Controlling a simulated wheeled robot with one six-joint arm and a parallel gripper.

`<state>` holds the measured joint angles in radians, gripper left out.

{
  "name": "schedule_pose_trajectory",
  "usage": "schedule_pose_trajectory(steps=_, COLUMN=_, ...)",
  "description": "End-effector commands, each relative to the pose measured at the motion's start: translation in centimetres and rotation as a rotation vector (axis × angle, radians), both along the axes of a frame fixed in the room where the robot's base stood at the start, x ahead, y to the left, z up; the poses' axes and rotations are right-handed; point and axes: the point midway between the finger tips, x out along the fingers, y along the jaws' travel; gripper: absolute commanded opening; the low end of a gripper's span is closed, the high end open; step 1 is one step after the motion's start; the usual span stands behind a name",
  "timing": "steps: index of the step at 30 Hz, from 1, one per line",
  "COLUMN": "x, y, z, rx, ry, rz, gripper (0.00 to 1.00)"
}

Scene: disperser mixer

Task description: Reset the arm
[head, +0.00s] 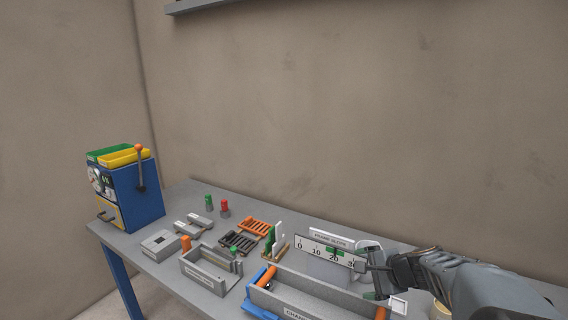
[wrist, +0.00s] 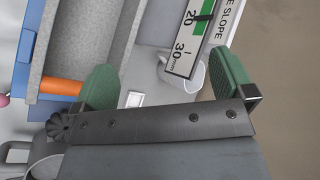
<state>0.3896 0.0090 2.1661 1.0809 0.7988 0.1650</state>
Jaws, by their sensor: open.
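My gripper (head: 368,281) is at the right end of the workbench, in front of a white scale plate (head: 316,251) marked 0 to 30 with a green band. In the wrist view my gripper (wrist: 165,80) has its two green-padded fingers wide apart with nothing held between them. The end of the scale plate (wrist: 187,50) shows beyond the gap, near the right finger. An orange cylinder (wrist: 62,87) lies left of the left finger. My arm reaches in from the right of the head view and hides part of the bench.
A grey trough (head: 312,296) with a blue end stands close left of my gripper. Left of it are a smaller grey tray (head: 209,273), orange racks (head: 254,227) and small red and green pieces. A blue machine with a lever (head: 131,190) stands at the far left.

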Motion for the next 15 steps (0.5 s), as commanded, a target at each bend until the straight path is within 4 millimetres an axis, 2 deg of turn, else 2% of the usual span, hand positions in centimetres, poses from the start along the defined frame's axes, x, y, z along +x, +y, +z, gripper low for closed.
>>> schedule_pose_trajectory(steps=1, x=-2.4, y=2.3, z=1.2, rx=-0.131, ry=-0.02, rz=0.149, gripper=1.0)
schedule_pose_trajectory(steps=3, x=-5.7, y=4.3, z=1.7, rx=-0.303, ry=-0.029, rz=0.34, gripper=1.0)
schedule_pose_trajectory(steps=6, x=-9.9, y=5.8, z=2.1, rx=-0.527, ry=-0.042, rz=0.57, gripper=1.0)
schedule_pose_trajectory(steps=9, x=-13.1, y=6.1, z=2.3, rx=-0.72, ry=-0.052, rz=0.747, gripper=1.0)
schedule_pose_trajectory(steps=12, x=-15.2, y=5.8, z=2.4, rx=-0.872, ry=-0.061, rz=0.872, gripper=1.0)
schedule_pose_trajectory(steps=15, x=-16.5, y=5.4, z=2.6, rx=-0.977, ry=-0.064, rz=0.951, gripper=1.0)
